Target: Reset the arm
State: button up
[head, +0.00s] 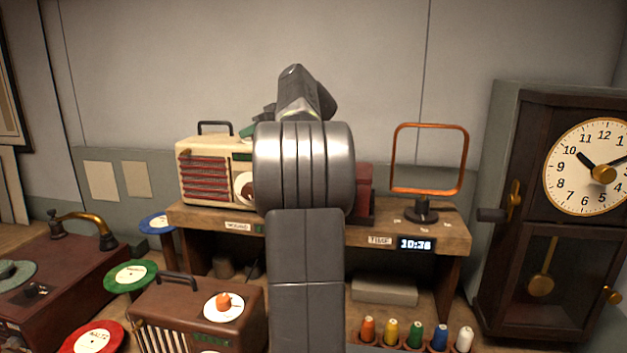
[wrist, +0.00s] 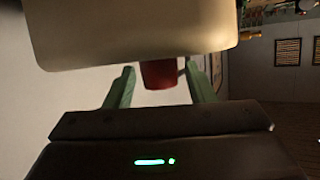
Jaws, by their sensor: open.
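My arm rises through the middle of the head view and hides its own end. A small green part of my gripper (head: 247,131) shows left of the arm, in front of the cream radio (head: 215,150). In the wrist view my gripper (wrist: 160,70) has its two green fingers spread apart. A red cup-like thing (wrist: 160,76) shows between the fingers, partly covered by a large pale rounded shape (wrist: 130,35) across the top. I cannot tell how far off the red thing is, but neither finger clearly touches it.
A wooden shelf (head: 440,236) bears the radio and an orange loop frame (head: 394,160). A clock cabinet (head: 490,200) stands at right. Several coloured spools (head: 414,335) stand below. A brown radio (head: 165,300), a red box (head: 85,262) and discs (head: 130,275) fill the lower left.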

jog(key=m+t+h+p, duration=0.2)
jog(key=m+h, duration=0.1)
jog(key=shift+r+m+t, duration=0.2)
jog(key=shift+m+t, duration=0.1)
jog(key=shift+f+m+t+h+p, duration=0.15)
jog(key=shift+m+t+h+p, duration=0.6)
jog(key=shift+m+h, duration=0.3)
jog(key=shift+f+m+t+h+b, duration=0.1)
jog(key=shift+m+t+h+b, duration=0.45)
jog(key=shift+m+h, duration=0.45)
jog(key=m+h+b, duration=0.1)
jog(key=h+b, duration=0.1)
jog(key=b, duration=0.1)
jog(key=shift+f+m, duration=0.15)
jog(key=shift+m, duration=0.2)
jog(key=shift+m+h+b, duration=0.4)
jog(key=shift+h+b, duration=0.05)
jog(key=shift+b, duration=0.3)
jog(key=shift+d+r, duration=0.1)
jog(key=shift+r, duration=0.2)
